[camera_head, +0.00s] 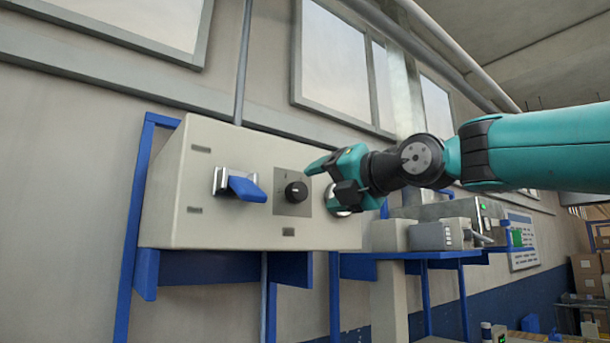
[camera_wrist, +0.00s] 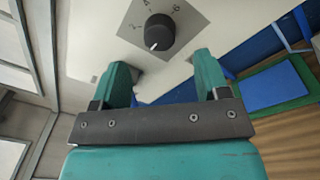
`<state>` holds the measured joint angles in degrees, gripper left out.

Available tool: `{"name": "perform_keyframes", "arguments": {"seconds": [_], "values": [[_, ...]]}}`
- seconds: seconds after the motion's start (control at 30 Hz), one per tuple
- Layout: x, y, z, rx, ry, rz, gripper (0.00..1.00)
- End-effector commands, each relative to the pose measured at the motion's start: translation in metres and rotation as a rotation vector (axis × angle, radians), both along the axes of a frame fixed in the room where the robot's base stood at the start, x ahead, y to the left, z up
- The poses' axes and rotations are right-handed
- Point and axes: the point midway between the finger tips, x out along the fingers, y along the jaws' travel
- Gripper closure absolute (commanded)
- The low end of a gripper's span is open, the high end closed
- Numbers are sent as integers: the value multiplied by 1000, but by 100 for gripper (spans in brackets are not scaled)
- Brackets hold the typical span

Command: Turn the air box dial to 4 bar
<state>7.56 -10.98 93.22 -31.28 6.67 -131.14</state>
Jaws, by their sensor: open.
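The air box (camera_head: 180,210) is a pale box on a blue frame in the head view. Its dial (camera_head: 296,191) is a black knob on a grey square plate (camera_head: 293,208). In the wrist view the dial (camera_wrist: 158,32) shows a white pointer mark at its lower left, away from the printed figures, of which a 4 and a 6 can be made out. My gripper (camera_head: 322,178) is teal and dark, just right of the dial in the head view. In the wrist view my gripper (camera_wrist: 165,75) is open and empty, its fingertips below the dial and apart from it.
A blue lever handle (camera_head: 248,189) sits left of the dial on the box face. A round silvery part (camera_head: 343,211) is partly hidden behind my gripper. A blue shelf (camera_head: 440,255) with grey equipment stands at the right.

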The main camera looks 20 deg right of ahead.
Motion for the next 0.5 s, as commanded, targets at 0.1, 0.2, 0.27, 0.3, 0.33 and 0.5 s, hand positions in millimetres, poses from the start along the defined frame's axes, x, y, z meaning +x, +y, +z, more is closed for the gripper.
{"name": "perform_keyframes", "arguments": {"seconds": [0.1, 0.2, 0.27, 0.3, 0.33, 0.5], "values": [[23, 11, 4, 1, 3, 4, 31], [37, 17, 4, 0, 2, 3, 31], [44, 19, 3, 0, 2, 2, 31], [47, 21, 3, 1, 1, 2, 31], [49, 22, 3, 0, 0, 1, 31], [55, 24, 1, 0, -1, -1, 31]]}}
